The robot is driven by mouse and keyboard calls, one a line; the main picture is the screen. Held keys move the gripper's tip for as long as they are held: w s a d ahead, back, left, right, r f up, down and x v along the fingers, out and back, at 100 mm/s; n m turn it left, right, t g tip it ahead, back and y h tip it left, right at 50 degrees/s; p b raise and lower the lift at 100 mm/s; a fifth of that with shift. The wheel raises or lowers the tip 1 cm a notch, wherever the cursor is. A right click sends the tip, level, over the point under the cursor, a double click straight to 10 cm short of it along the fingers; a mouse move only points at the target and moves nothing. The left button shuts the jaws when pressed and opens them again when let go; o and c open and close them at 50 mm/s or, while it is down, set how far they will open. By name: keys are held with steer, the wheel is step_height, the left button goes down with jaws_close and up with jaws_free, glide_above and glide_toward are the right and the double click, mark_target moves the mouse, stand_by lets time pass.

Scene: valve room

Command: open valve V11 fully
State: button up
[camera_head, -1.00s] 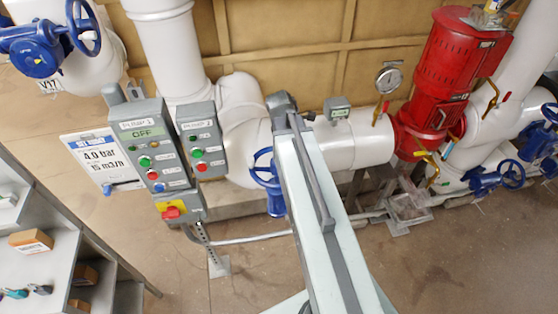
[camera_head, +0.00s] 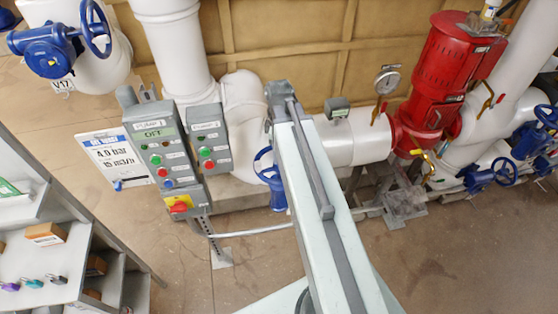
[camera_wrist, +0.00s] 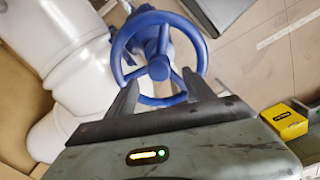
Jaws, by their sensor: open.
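In the wrist view a blue handwheel (camera_wrist: 159,68) with spokes stands in front of a white pipe (camera_wrist: 75,60). My gripper (camera_wrist: 160,80) is open, its two dark fingers overlapping the wheel's lower part in the picture. I cannot tell whether they touch it. No tag shows on this wheel. In the head view a blue valve (camera_head: 267,170) is partly hidden behind my arm, and my gripper is out of sight. Another blue valve (camera_head: 50,50) at upper left has a tag (camera_head: 62,85) that seems to read V17.
A grey pump control panel (camera_head: 160,150) and a white sign (camera_head: 112,158) stand left of my arm. Shelves (camera_head: 40,270) are at lower left. A red pump (camera_head: 440,85) and more blue valves (camera_head: 490,175) are at right. A yellow box (camera_wrist: 287,122) sits right of my gripper.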

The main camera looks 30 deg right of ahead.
steer(key=shift+d+m, duration=0.15)
steer(key=shift+m, duration=0.75)
steer(key=m, duration=0.4)
steer(key=shift+m, duration=0.4)
steer(key=m, duration=0.5)
